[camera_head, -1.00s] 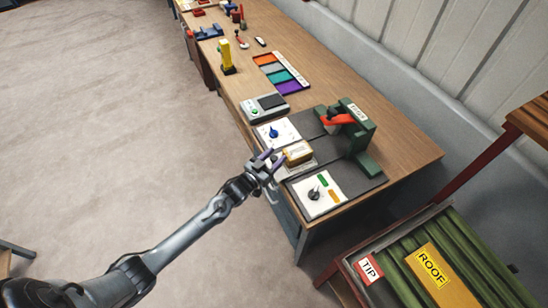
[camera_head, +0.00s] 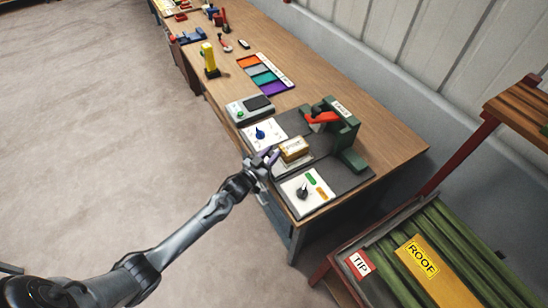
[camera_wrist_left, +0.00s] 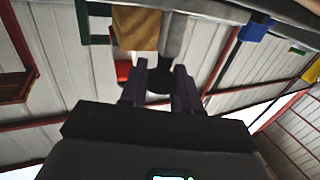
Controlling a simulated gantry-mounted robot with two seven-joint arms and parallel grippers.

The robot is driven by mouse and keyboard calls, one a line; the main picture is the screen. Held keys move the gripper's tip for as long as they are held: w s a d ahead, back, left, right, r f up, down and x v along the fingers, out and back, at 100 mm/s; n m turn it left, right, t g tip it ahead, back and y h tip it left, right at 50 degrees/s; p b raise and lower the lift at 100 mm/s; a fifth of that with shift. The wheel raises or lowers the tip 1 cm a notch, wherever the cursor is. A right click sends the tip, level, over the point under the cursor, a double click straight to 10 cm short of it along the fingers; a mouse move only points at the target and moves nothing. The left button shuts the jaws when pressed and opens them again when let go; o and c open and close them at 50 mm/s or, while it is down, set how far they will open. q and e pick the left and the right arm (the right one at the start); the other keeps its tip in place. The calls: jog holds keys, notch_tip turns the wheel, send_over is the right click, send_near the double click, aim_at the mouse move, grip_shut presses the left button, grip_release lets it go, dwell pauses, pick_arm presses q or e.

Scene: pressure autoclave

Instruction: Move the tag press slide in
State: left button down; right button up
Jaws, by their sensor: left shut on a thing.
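The tag press (camera_head: 350,135) is a dark green frame with a red-orange handle (camera_head: 322,117), standing on a grey base on the bench. Its slide carries a gold block (camera_head: 295,150) and sits at the base's front side, between two white control panels, short of the green frame. My left gripper (camera_head: 268,157) is at the slide's front end. In the left wrist view, its purple fingers (camera_wrist_left: 160,88) are shut on a dark knob (camera_wrist_left: 160,78), with the gold block (camera_wrist_left: 137,28) just beyond. My right gripper is not in view.
The panels hold a blue knob (camera_head: 260,133) and a black knob (camera_head: 302,192). A grey device (camera_head: 245,110), a coloured strip tray (camera_head: 266,73) and a yellow post (camera_head: 209,58) stand farther along the bench.

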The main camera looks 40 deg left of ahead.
pick_arm(q)
jog(key=shift+r, duration=0.4)
jog(key=c, duration=0.9)
grip_release()
jog(key=shift+c, duration=0.2)
jog(key=shift+o, duration=0.2)
jog(key=shift+s+f, duration=0.1)
jog(key=shift+f, duration=0.1)
jog(key=shift+s, duration=0.15)
jog(key=s, duration=1)
jog(key=shift+a, duration=0.2)
jog(key=shift+o, duration=0.2)
jog(key=shift+s+r, duration=0.1)
